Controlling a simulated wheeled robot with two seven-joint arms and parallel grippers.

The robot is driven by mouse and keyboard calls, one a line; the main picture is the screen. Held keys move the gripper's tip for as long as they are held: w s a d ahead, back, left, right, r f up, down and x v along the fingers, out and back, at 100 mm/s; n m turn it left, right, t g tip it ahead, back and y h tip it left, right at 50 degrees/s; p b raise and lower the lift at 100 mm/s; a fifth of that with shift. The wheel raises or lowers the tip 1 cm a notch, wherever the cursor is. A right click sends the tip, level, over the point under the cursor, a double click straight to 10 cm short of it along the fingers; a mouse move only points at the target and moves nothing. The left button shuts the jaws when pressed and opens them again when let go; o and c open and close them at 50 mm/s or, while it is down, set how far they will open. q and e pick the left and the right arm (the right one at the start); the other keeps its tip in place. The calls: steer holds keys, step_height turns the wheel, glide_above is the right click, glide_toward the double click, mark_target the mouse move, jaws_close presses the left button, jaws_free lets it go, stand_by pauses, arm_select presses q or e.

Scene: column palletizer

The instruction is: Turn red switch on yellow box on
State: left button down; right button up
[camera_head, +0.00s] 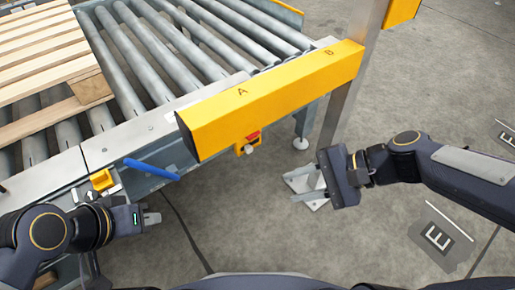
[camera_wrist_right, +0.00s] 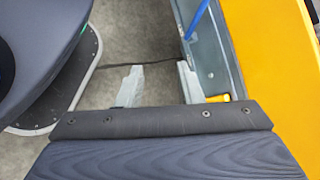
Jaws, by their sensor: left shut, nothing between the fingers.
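A small yellow box (camera_head: 240,151) with a red switch (camera_head: 253,136) on top and a pale knob on its front sits under the long yellow beam, in the middle of the head view. My right gripper (camera_head: 304,184) is open and empty, to the right of the box and apart from it. Its two spread fingers also show in the right wrist view (camera_wrist_right: 158,85), with nothing between them. My left gripper (camera_head: 153,217) is shut and empty at the lower left, below the blue handle. The switch cannot be made out in the wrist view.
The yellow beam (camera_head: 270,97) runs across to a grey post (camera_head: 348,90). A roller conveyor (camera_head: 165,50) with a wooden pallet (camera_head: 45,50) fills the upper left. A blue handle (camera_head: 150,169) and another yellow box (camera_head: 102,180) are near my left gripper.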

steer(key=w+a+f+m+t+y, duration=0.3)
steer(key=w+m, duration=0.5)
steer(key=m, duration=0.1)
steer(key=w+a+f+m+t+y, duration=0.2)
steer(key=w+a+m+y, duration=0.1)
steer(key=w+m, duration=0.55)
steer(key=w+d+f+m+t+h, duration=0.1)
steer(key=w+f+m+t+h, duration=0.25)
steer(key=f+m, duration=0.55)
steer(key=w+d+f+m+t+h, duration=0.1)
steer(key=w+f+m+t+h, duration=0.3)
steer(key=f+m, duration=0.5)
steer(key=r+b+x, duration=0.1)
steer(key=b+x, duration=0.1)
steer(key=x, duration=0.6)
steer(key=shift+w+r+m+t+y, duration=0.2)
steer(key=shift+r+m+t+y, duration=0.15)
steer(key=shift+m+t+y, duration=0.1)
steer(key=shift+d, duration=0.15)
jaws_close()
